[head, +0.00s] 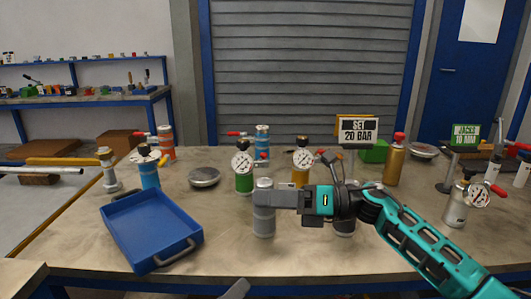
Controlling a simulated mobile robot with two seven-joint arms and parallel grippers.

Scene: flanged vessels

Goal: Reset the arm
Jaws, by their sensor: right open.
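My right arm reaches in from the lower right over the workbench (210,225). My right gripper (268,199) points left and is open, with its fingers at a grey cylindrical vessel (264,222) that stands upright on the bench. The fingers overlap the vessel's upper part; whether they touch it I cannot tell. Another grey vessel (344,228) stands partly hidden behind my right gripper's wrist.
Behind stand a green vessel (244,182) and an orange one (300,177), both with gauges. A blue tray (150,230) lies at left. A gold bottle (394,165), a "SET 20 BAR" sign (358,130) and a silver gauge vessel (457,207) stand at right. The front-centre bench is clear.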

